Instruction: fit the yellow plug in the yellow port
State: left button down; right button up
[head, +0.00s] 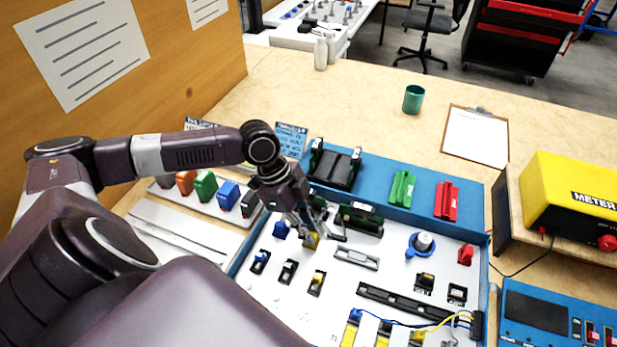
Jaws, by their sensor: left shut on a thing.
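My left gripper (322,238) is shut on the yellow plug (311,241), low over the white panel of the blue-edged tray. Only part of the plug shows below the fingers, and I cannot tell whether it touches the panel. A black port with a yellow mark (317,283) sits on the panel, nearer to me than the gripper and apart from the plug. To its left are a plain black port (289,271) and a black port with blue on it (260,261). My right gripper is not in view.
Around the gripper are a blue part (280,230), a black-and-green module (361,218) and a grey bar (356,259). A blue knob (421,244) and a red part (465,254) stand right. Wires (440,325) cross the near side. A yellow meter (570,195) stands outside the tray.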

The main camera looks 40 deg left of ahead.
pick_arm(q)
jog(key=shift+f, duration=0.15)
jog(key=c, duration=1.5)
grip_release()
jog(key=shift+c, duration=0.2)
notch_tip(320, 180, up, 7)
jog(key=p, duration=0.8)
